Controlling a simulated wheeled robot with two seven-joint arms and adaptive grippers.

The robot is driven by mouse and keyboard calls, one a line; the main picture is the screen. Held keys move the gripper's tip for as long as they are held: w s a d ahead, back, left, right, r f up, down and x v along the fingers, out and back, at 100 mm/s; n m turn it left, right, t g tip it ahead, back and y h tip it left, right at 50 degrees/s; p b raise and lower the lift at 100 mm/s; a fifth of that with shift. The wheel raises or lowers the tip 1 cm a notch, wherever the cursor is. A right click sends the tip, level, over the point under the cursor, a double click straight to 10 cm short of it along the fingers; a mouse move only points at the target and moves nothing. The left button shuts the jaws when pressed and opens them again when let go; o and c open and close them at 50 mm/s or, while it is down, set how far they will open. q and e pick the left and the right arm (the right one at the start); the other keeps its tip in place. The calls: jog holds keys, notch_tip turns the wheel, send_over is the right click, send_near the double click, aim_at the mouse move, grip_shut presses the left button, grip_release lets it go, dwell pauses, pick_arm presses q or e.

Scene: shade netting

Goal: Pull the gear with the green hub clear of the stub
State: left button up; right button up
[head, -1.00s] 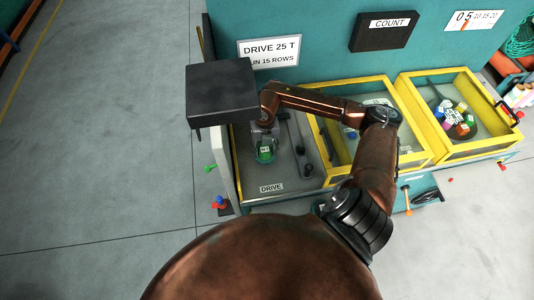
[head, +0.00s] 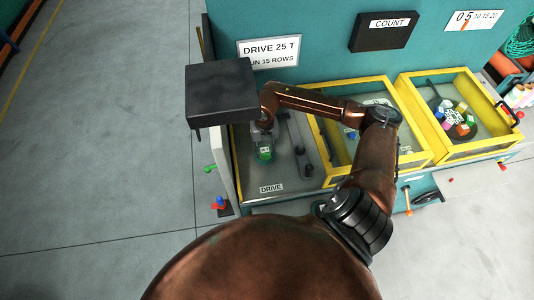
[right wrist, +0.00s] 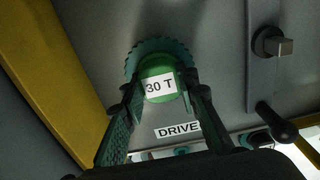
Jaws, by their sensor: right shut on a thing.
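The gear with the green hub (right wrist: 155,66) has dark teeth and a white "30 T" label in the right wrist view. In the head view its green hub (head: 264,154) shows in the left bay, above the "DRIVE" label. My right gripper (right wrist: 158,90) is shut on the green hub, one finger on each side; it also shows in the head view (head: 262,137). The stub is hidden behind the gear, and I cannot tell whether the gear still sits on it. My left gripper is not in view.
A grey bar with a square peg (right wrist: 284,46) and a dark knobbed lever (right wrist: 278,122) stand right of the gear. Yellow-framed bays (head: 432,135) lie to the right.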

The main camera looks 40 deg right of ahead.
aim_at(264, 150)
jog(key=shift+w+r, duration=0.15)
jog(key=shift+r, duration=0.05)
grip_shut()
jog(key=shift+w+r+p, duration=0.1)
jog(key=shift+r+p, duration=0.3)
jog(key=shift+r, duration=0.3)
jog(key=shift+r+p, duration=1.15)
jog(key=shift+r, duration=1)
